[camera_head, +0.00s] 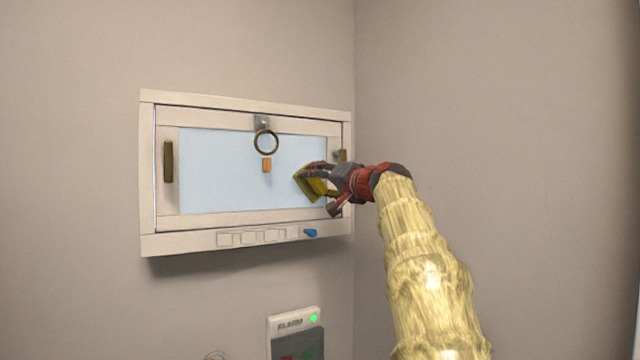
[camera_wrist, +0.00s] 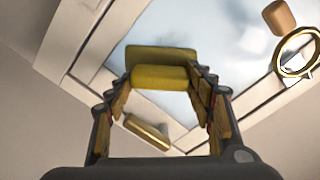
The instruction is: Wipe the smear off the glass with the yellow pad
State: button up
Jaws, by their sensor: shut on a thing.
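The yellow pad (camera_head: 309,186) is at the right part of the pale blue glass (camera_head: 220,165) in the head view. My gripper (camera_head: 322,182) is shut on the pad, which also shows between the fingers in the wrist view (camera_wrist: 160,75). The pad's far face is close to the glass; I cannot tell whether it touches. In the wrist view the glass (camera_wrist: 190,35) has faint whitish patches, but I cannot make out a clear smear. The head view shows no clear smear either.
Brass-coloured handles stand at the left (camera_head: 169,161) and right. A blue knob (camera_head: 310,233) and several buttons line the lower edge. An alarm box (camera_head: 296,335) is below.

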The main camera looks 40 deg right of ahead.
jog(key=shift+w+a, duration=0.2)
jog(key=shift+a, duration=0.35)
jog(key=shift+w+a, duration=0.15)
jog(key=shift+a, duration=0.4)
jog(key=shift+w+a+b, duration=0.25)
jog(key=shift+a, duration=0.7)
jog(key=shift+w+a+b, duration=0.2)
jog(key=shift+a, duration=0.75)
jog(key=shift+s+a+f+b, duration=0.1)
jog(key=shift+s+b, duration=0.4)
jog(key=shift+b+v, duration=1.2)
jog(key=shift+v, duration=1.25)
jog(key=b+v, duration=0.1)
jog(key=v, duration=0.2)
